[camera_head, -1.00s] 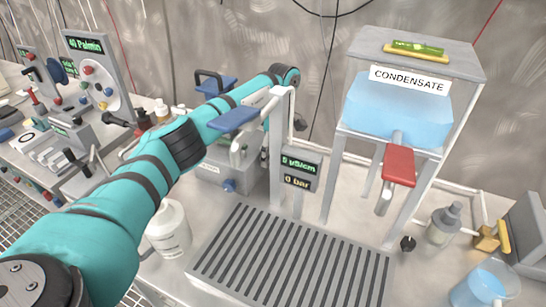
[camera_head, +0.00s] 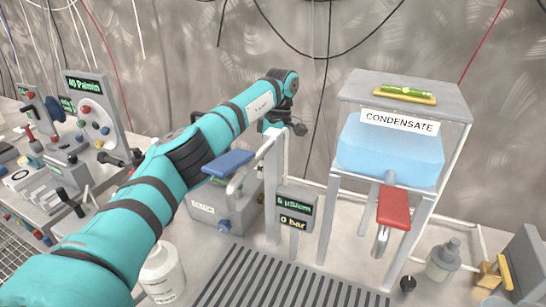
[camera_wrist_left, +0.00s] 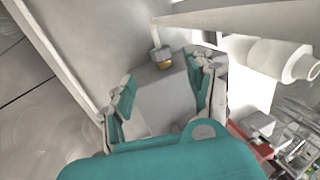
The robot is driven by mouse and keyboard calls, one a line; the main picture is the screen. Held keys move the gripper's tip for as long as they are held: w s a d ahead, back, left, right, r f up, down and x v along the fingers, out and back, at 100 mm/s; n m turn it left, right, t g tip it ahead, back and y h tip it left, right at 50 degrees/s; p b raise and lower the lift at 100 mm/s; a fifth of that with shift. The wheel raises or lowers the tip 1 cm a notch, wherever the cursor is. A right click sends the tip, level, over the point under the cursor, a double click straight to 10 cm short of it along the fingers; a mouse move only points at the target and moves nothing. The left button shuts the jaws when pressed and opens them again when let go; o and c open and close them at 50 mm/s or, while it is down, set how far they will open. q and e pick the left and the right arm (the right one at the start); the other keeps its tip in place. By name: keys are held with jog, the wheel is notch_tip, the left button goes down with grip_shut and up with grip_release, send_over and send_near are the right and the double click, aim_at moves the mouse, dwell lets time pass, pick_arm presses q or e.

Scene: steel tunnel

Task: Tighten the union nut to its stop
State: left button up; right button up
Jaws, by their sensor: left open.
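In the head view my left arm reaches in from the left, and its wrist ends behind the white post. The left gripper (camera_head: 284,126) hangs there beside the post top, small and partly hidden. In the left wrist view the gripper (camera_wrist_left: 163,80) is open, its teal fingers wide apart. A small brass-coloured piece on a grey stub (camera_wrist_left: 164,60) shows between the fingers, near the far end of the gap, with a grey block behind it. I cannot tell whether this is the union nut. No nut can be made out in the head view. My right gripper is not in view.
A blue lever (camera_head: 228,163) sits beside the white post, above a grey filter box (camera_head: 222,207). A display (camera_head: 294,209) reads 0 bar. The condensate tank (camera_head: 390,150) with a red lever (camera_head: 394,207) stands right. A white bottle (camera_head: 162,274) and slotted grate (camera_head: 285,285) are in front.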

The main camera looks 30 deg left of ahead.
pick_arm(q)
jog(key=shift+v, duration=1.7)
